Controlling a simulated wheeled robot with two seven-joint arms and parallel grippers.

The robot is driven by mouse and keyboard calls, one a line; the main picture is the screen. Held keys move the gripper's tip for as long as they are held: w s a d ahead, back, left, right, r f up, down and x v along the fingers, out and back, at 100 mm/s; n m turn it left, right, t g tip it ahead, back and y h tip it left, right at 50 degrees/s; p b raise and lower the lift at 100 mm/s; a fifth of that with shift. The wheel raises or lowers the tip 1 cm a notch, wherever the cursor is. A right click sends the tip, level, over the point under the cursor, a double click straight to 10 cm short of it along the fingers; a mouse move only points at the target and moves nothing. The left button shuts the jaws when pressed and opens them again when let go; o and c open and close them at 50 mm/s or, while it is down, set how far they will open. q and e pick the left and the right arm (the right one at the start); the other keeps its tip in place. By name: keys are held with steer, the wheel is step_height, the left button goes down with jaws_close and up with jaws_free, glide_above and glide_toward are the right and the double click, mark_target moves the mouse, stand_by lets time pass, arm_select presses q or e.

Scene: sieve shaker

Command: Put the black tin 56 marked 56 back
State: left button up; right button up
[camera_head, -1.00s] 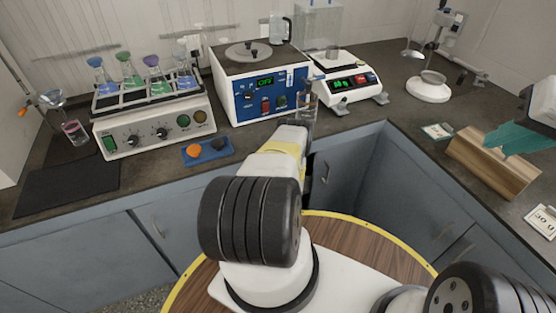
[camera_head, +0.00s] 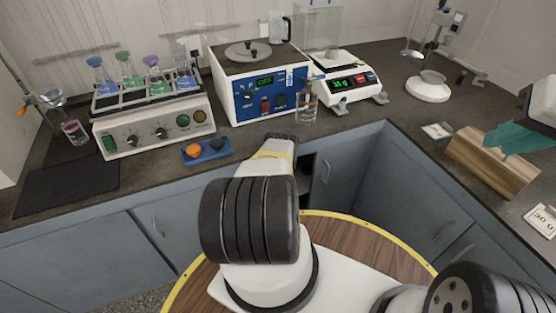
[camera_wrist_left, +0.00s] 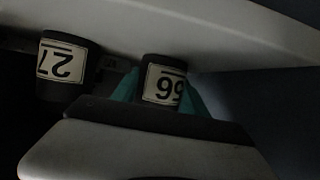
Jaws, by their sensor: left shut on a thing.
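The black tin 56 (camera_wrist_left: 163,84) has a white label marked 56, which shows upside down in the left wrist view. My left gripper (camera_wrist_left: 160,88) has its teal fingers on both sides of this tin and is shut on it. Another black tin, marked 27 (camera_wrist_left: 64,66), stands to its left with a gap between them. In the head view my left arm reaches to the counter's front edge; its gripper and the tins are hidden there. My right gripper (camera_head: 518,138) shows teal fingers over a wooden block at the right; their opening is unclear.
A dark gap in the blue cupboards (camera_head: 304,172) shows beside my left wrist. On the counter stand a glass bottle (camera_head: 306,106), a blue-fronted machine (camera_head: 265,98), a balance (camera_head: 345,85), a flask shaker (camera_head: 155,128) and the wooden block (camera_head: 490,165).

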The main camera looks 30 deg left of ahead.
arm_select(q)
steer(key=shift+f, duration=0.1)
steer(key=o, duration=1.4)
steer(key=v, duration=1.2)
